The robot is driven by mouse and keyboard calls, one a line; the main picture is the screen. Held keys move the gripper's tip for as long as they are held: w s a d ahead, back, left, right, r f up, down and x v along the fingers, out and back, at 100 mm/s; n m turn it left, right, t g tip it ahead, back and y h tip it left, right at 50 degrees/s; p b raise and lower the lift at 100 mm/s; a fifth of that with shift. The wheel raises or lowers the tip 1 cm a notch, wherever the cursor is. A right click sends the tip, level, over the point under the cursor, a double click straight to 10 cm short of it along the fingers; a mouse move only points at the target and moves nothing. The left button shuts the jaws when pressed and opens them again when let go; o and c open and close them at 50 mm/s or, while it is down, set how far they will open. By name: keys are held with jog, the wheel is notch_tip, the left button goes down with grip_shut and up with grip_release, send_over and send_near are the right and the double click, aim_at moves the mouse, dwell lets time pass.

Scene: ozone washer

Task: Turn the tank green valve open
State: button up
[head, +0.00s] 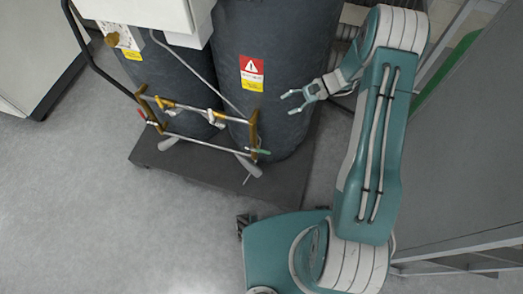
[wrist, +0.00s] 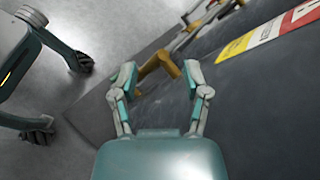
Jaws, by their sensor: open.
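The green valve handle (head: 258,151) sits at the lower right end of the brass and grey pipework in front of the dark tanks. My gripper (head: 287,101) is open and empty, to the right of the pipework and higher in the head view than the green handle. In the wrist view my open gripper (wrist: 159,80) has a brass pipe piece (wrist: 160,69) showing beyond and between its fingers. They look apart, and the green handle cannot be made out there. A red handle (head: 141,114) is at the pipework's left end.
Two dark tanks (head: 275,45) stand on a dark base plate (head: 215,178). A white box (head: 150,15) is above the left tank. A large grey panel (head: 465,150) stands right of my arm. The floor (head: 75,210) at lower left is clear.

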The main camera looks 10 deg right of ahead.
notch_tip(320, 180, down, 14)
jog(key=r+m+t+y, duration=0.1)
jog(key=m+t+y, duration=0.2)
jog(key=m, duration=0.1)
jog(key=m+t+y, duration=0.1)
jog(key=m+t, duration=0.4)
jog(key=m, duration=0.1)
send_near(252, 149)
jog(key=x, duration=0.4)
jog(key=f+x, duration=0.1)
jog(key=x, duration=0.1)
jog(key=shift+w+a, duration=0.1)
jog(key=shift+w, duration=0.15)
grip_shut()
